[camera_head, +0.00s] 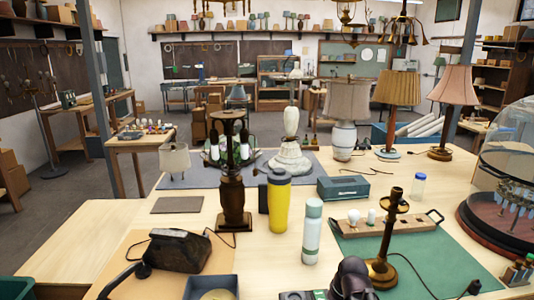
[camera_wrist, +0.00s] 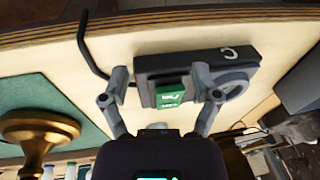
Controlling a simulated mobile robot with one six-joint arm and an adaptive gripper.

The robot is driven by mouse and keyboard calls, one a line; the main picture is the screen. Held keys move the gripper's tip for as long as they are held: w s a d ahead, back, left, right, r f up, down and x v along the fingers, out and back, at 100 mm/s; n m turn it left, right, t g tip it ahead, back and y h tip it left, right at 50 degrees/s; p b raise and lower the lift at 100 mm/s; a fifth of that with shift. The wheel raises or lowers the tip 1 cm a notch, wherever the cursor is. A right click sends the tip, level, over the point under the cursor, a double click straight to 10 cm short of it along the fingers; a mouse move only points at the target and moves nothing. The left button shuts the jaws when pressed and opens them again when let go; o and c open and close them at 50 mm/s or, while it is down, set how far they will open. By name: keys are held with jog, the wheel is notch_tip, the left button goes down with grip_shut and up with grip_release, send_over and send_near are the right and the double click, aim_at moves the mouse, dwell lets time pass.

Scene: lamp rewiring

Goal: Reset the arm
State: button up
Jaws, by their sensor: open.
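My gripper (camera_wrist: 161,84) is open in the wrist view, its two grey fingers spread with nothing held between them. Beyond the fingers lies a dark box-shaped device (camera_wrist: 188,66) with a green label and a round grey part on its right. Whether the fingers touch it cannot be told. In the head view, dark rounded parts that look like my arm's end show low at the bottom, right of centre, in front of the brass lamp stand (camera_head: 386,235). The round brass foot of a stand (camera_wrist: 38,132) is at the left in the wrist view.
The green mat (camera_head: 440,255) holds the lamp stand and a wooden bulb holder (camera_head: 385,227). A yellow tumbler (camera_head: 278,200), a pale bottle (camera_head: 312,235) and a dark wooden lamp (camera_head: 233,190) stand left. A glass dome (camera_head: 505,150) is at right. Several shaded lamps stand behind.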

jog(key=s+a+h, duration=0.1)
jog(key=s+a+m+g+h, duration=0.1)
jog(key=s, duration=0.1)
jog(key=shift+d, duration=0.1)
dwell(1.3)
